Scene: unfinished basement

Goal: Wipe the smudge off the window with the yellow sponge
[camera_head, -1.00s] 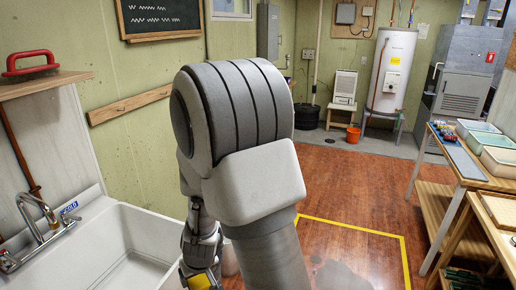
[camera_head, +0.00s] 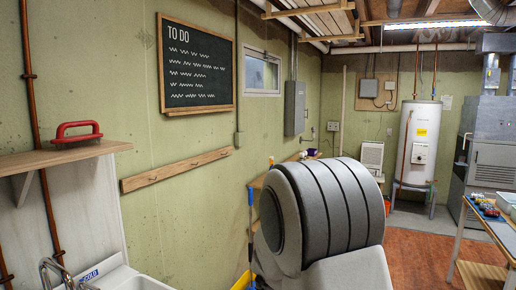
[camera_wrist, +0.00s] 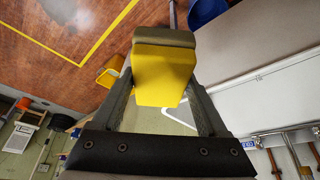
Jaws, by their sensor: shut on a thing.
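The window (camera_head: 262,73) is a small, white-framed pane high on the green wall in the head view. Its glass looks bluish grey with a paler patch; I cannot tell clearly whether that is the smudge. The yellow sponge (camera_wrist: 163,80), with a dark olive layer along one end, shows in the wrist view. My gripper (camera_wrist: 163,98) is shut on it, one finger at each side. In the head view my arm fills the lower middle, and the gripper and sponge are out of sight.
A chalkboard (camera_head: 197,66) hangs left of the window, and a grey electrical box (camera_head: 295,107) is to its right. A wooden rail (camera_head: 177,169) runs below. A shelf with a red handle (camera_head: 77,132) and the sink (camera_head: 133,281) are at left. A workbench (camera_head: 492,222) is at right.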

